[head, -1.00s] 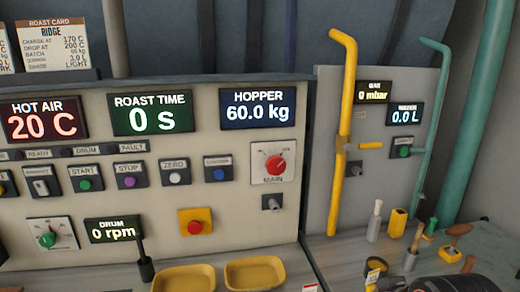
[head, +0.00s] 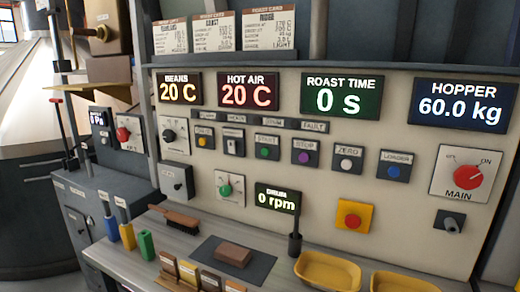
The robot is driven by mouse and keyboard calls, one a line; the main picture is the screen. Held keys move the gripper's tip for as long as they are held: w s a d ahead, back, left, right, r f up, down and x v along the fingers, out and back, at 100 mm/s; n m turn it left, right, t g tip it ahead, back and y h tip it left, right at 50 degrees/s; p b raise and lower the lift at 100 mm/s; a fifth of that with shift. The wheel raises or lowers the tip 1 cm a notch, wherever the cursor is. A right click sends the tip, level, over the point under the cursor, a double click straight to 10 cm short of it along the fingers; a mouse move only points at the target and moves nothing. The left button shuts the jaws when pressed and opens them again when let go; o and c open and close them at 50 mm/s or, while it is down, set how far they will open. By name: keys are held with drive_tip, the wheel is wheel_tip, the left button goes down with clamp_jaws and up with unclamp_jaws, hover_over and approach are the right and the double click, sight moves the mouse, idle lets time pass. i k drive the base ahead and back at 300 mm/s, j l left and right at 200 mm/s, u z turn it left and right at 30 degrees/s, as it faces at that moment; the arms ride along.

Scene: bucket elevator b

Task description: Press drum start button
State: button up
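The green START button (head: 263,152) sits in a dark square housing on the pale control panel in the head view, below the indicator strip. The purple STOP button (head: 304,157) is just to its right. The drum display (head: 277,198) below reads 0 rpm. The red MAIN switch (head: 467,176) is at the right, with its pointer toward the upper right, near ON. My gripper is not in view, and nothing covers the START button.
A shelf below the panel holds a brush (head: 174,215), a brown block on a dark mat (head: 216,262), an upright dark handle (head: 295,240) and yellow trays (head: 328,270). A red emergency button (head: 353,219) sits on a yellow plate. A grey cabinet (head: 100,195) stands at left.

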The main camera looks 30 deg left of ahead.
sight(265, 152)
drive_tip(key=u, duration=1.45)
